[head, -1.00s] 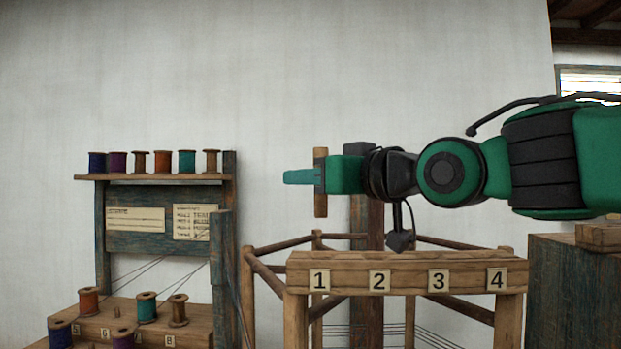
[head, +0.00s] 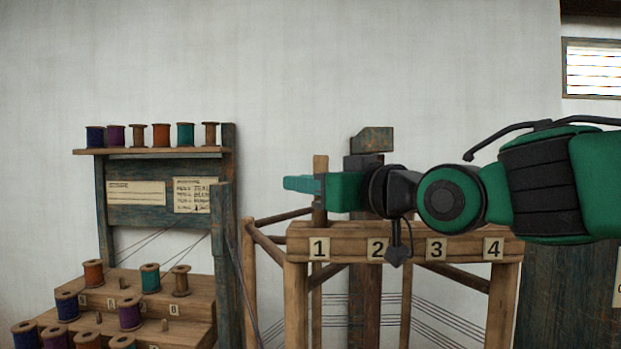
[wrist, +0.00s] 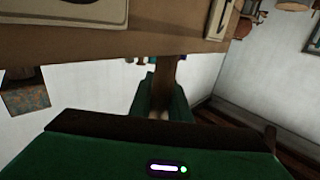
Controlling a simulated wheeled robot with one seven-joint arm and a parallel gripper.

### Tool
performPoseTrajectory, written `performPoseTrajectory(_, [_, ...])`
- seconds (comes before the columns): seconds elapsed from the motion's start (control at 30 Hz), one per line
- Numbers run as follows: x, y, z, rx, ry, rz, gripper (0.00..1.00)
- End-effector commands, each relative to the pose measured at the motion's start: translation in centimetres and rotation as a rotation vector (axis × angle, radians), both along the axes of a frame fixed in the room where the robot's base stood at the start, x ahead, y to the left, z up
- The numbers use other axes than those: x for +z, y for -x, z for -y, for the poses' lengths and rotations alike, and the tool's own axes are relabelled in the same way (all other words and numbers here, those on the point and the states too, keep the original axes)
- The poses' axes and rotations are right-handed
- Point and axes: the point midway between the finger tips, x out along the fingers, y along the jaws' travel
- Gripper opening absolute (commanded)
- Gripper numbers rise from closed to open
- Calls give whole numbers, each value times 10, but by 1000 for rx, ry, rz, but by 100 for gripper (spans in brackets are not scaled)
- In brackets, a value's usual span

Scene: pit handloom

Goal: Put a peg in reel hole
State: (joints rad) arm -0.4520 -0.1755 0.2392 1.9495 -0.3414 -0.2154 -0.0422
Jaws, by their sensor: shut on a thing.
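A slim wooden peg (head: 320,165) stands upright in my gripper (head: 305,184), which is shut on it. In the head view the peg's lower end meets the top edge of a wooden beam (head: 348,231), straight above label 1 (head: 319,248). I cannot tell whether the end is in a hole, on the beam or behind it; no hole shows. In the wrist view the green fingers of my gripper (wrist: 163,105) close around the brown peg (wrist: 164,70), near the beam (wrist: 90,47).
The beam carries labels 1 to 4 on a wooden frame. A stepped rack (head: 140,285) with colored spools stands at left, below a shelf (head: 150,152) of spools. A dark post (head: 364,160) rises behind my gripper. A dark wooden block (head: 560,290) stands at right.

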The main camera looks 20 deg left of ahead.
Motion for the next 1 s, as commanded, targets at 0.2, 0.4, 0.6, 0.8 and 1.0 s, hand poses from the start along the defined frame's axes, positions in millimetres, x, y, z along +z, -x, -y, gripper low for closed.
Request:
performPoseTrajectory(0.2, [-14,0,0,0,1,-2,0])
performPoseTrajectory(0.4, [-25,-1,0,-1,1,-2,0])
performPoseTrajectory(0.6, [-31,-1,0,-1,0,0,0])
performPoseTrajectory(0.8, [-33,-1,0,-2,1,-1,0])
performPoseTrajectory(1.0, [-33,-1,0,-2,1,-1,0])
